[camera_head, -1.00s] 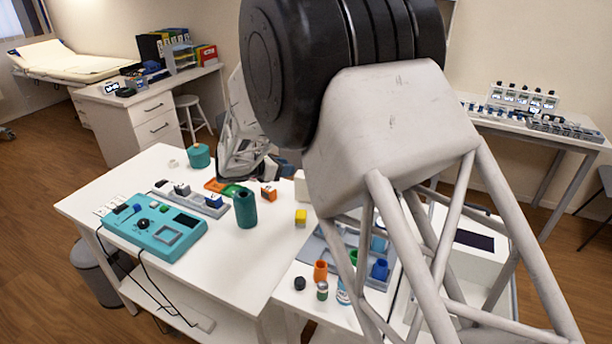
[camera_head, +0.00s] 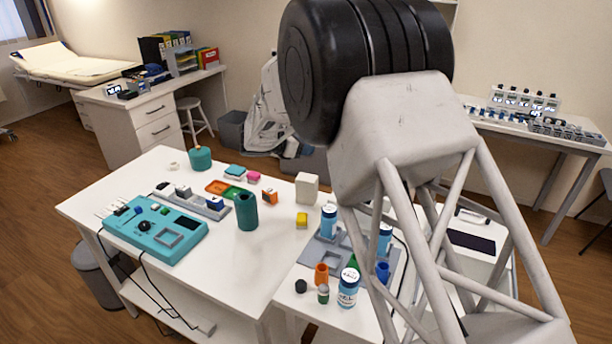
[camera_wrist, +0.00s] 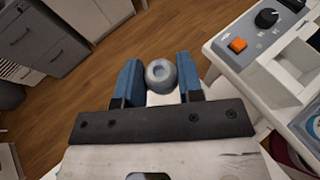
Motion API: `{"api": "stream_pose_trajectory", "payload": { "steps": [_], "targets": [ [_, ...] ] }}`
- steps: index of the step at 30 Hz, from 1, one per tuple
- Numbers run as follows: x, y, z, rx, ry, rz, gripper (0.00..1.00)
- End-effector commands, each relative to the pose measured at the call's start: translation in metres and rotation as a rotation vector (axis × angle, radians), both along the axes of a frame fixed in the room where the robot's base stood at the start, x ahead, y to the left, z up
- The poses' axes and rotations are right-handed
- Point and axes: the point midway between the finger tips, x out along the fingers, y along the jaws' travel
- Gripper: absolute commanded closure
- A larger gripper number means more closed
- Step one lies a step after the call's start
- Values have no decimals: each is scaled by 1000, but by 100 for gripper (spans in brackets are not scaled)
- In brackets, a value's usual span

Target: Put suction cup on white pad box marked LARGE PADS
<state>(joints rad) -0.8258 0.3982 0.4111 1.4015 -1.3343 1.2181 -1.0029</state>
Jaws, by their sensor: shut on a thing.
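My gripper (camera_wrist: 160,82) shows in the wrist view with two blue fingers. It is shut on a small grey round piece with a ring-shaped top, which looks like the suction cup (camera_wrist: 161,75). The cup is held up with wood floor seen behind it. In the head view the gripper and the cup are hidden by my own arm. A plain white box (camera_head: 307,188) stands upright at the back right edge of the white table in the head view. I cannot read any LARGE PADS marking, so I cannot tell whether it is the pad box.
A teal device (camera_head: 154,228) with cables lies on the white table (camera_head: 180,284). A grey tray (camera_head: 322,254) and bottles crowd the right. A device with an orange button (camera_wrist: 236,45) is at right in the wrist view.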

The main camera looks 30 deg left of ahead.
Motion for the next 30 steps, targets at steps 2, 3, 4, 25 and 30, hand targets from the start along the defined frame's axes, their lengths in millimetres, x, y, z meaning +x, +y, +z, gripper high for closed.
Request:
{"api": "stream_pose_trajectory", "payload": {
  "steps": [2,3,4,25,30],
  "targets": [
    [0,0,-9,-2,1,0,88],
    [0,0,-14,-3,2,0,88],
    [0,0,-18,-3,2,1,88],
    [0,0,-48,-2,1,1,88],
    [0,0,-66,-2,3,0,88]
  ]
}}
